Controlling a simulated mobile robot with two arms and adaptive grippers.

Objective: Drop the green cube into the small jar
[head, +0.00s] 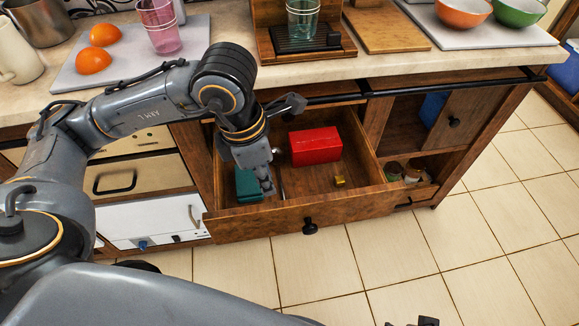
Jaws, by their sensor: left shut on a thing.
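My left gripper (267,187) reaches down into the open wooden drawer, near its left side and front wall. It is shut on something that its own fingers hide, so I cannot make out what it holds. A teal-green block (247,184) is just left of the fingers; whether they touch it I cannot tell. No small green cube shows clearly. Small jars (394,171) stand on the low open shelf right of the drawer, partly hidden. Dark tips at the bottom edge seem to be my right gripper (425,321), mostly cut off.
The drawer (310,226) also holds a red box (315,146) and a small yellow cube (339,181). Its right half has bare floor. Above is the counter edge with a dark rail (440,86). Glasses, oranges and bowls stand on the counter. The tiled floor is clear.

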